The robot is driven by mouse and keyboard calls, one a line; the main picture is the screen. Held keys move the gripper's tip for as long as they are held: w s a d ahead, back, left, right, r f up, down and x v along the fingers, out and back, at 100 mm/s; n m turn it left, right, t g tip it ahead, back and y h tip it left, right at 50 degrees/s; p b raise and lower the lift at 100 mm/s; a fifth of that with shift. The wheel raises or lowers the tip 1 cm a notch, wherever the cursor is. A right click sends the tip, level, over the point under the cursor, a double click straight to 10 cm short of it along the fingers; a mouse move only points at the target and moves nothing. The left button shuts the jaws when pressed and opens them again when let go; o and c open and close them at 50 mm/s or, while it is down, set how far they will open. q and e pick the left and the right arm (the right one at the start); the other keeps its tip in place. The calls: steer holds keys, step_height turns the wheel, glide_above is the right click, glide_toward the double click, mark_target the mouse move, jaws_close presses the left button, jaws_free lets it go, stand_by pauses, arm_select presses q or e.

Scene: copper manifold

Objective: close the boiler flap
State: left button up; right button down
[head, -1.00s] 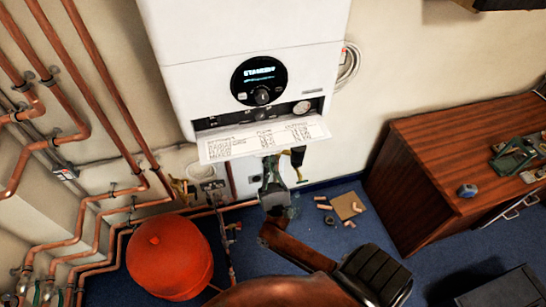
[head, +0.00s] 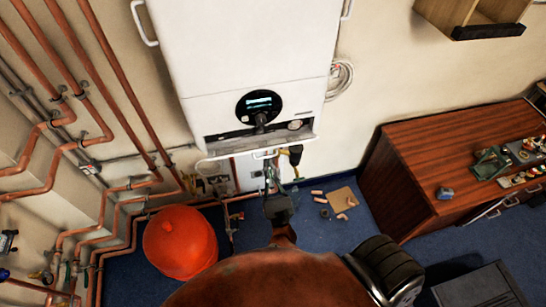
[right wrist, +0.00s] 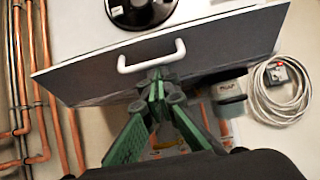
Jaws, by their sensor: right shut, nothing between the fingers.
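The white boiler (head: 240,60) hangs on the wall, with a round dark dial panel (head: 260,106) on its lower front. The boiler flap (head: 225,149) is at its bottom edge, lowered at least partly; its exact angle is hard to tell. In the right wrist view the flap's grey face (right wrist: 85,82) carries a white bar handle (right wrist: 151,57). My right gripper (head: 270,172) is just below the flap. In the right wrist view its green fingertips (right wrist: 162,84) are together and empty, close under the handle; contact is unclear. My left gripper is out of view.
Copper pipes (head: 105,120) run along the left wall. A red tank (head: 180,243) stands on the floor at left. A wooden cabinet (head: 400,190) with tools on top stands at right. A cable coil (head: 340,80) hangs beside the boiler. Pipe pieces lie on the blue floor.

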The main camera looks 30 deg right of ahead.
mark_target(266, 149)
step_height(266, 149, up, 5)
steer(key=g+p, duration=0.2)
steer(key=p, duration=0.5)
steer(key=shift+d+f+y, duration=0.1)
steer(key=shift+f+y, duration=0.1)
steer(key=shift+y, duration=0.2)
arm_select(q)
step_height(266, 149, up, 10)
steer(key=p, duration=0.1)
arm_select(e)
steer(key=shift+w+d+r, duration=0.15)
steer(key=shift+w+r, duration=0.4)
steer(key=shift+r, duration=0.35)
steer(key=shift+w+d+r, duration=0.15)
steer(key=shift+w+r, duration=0.35)
steer(key=shift+r, duration=0.4)
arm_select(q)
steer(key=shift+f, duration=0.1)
